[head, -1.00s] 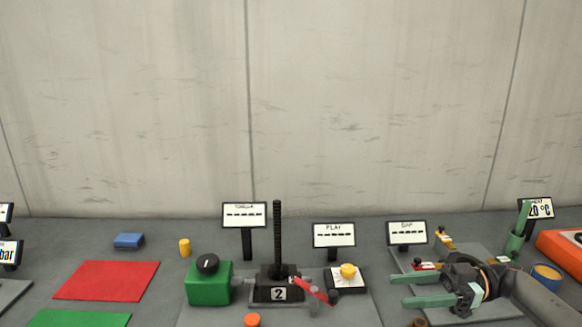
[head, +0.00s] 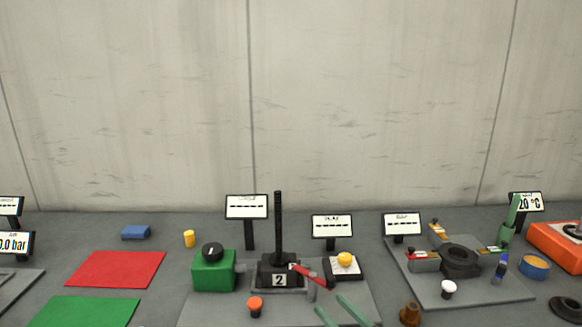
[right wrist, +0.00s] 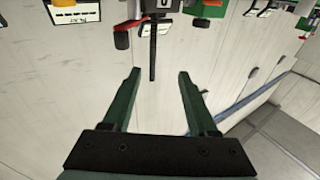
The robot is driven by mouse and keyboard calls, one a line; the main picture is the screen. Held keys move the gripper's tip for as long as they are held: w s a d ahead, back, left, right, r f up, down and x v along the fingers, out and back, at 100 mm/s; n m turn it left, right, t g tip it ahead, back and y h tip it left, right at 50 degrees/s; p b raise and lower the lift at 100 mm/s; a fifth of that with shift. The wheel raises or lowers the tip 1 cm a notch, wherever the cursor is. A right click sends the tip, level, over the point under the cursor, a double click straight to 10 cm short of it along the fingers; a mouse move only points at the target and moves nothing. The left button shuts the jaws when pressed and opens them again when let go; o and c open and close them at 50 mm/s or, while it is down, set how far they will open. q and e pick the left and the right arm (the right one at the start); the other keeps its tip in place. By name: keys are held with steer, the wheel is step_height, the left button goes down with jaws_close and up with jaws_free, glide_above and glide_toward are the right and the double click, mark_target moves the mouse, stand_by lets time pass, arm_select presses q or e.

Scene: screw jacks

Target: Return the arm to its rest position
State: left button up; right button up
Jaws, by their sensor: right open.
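My right gripper (head: 341,313) shows only as two green fingertips at the bottom edge of the head view, right of centre. In the right wrist view the gripper (right wrist: 158,75) has its two green fingers spread wide with nothing between them. The screw jack (head: 279,270), marked 2 with a tall black threaded rod and a red handle, stands beyond the fingertips. In the right wrist view its rod (right wrist: 153,62) shows upside down beyond the fingers.
Left of the jack is a green box (head: 212,272) with a black knob. A yellow button (head: 344,260) and an orange knob (head: 255,305) are nearby. To the right, a grey plate (head: 478,296) holds a black ring (head: 459,262). Red (head: 115,269) and green mats lie left.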

steer(key=s+d+f+m+h, duration=0.1)
steer(key=s+f+h, duration=0.1)
steer(key=s+d+f+m+g+h, duration=0.1)
steer(key=f+h, duration=0.1)
steer(key=s+d+f+m+h, duration=0.2)
steer(key=shift+s+f+g+h, duration=0.25)
steer(key=shift+s+g+h, duration=0.05)
steer(key=shift+s, duration=0.05)
steer(key=s+d+f+g+h, duration=0.1)
steer(key=s+d+f+g, duration=0.25)
steer(key=s, duration=0.55)
steer(key=s+d+f+g+h, duration=0.2)
steer(key=s+g, duration=0.2)
steer(key=s, duration=0.5)
steer(key=s+d+f+g+h, duration=0.1)
steer(key=s+d+f+g, duration=0.25)
steer(key=s, duration=0.45)
steer(key=w+a+f+t+y+b, duration=0.1)
steer(key=w+a+f+t, duration=0.1)
steer(key=f, duration=0.4)
steer(key=w+a+f+t+y+b, duration=0.1)
steer(key=w+a+f+t, duration=0.1)
steer(key=f, duration=0.4)
steer(key=shift+a+m+t, duration=0.3)
steer(key=shift+a+t, duration=0.4)
steer(key=shift+t, duration=0.2)
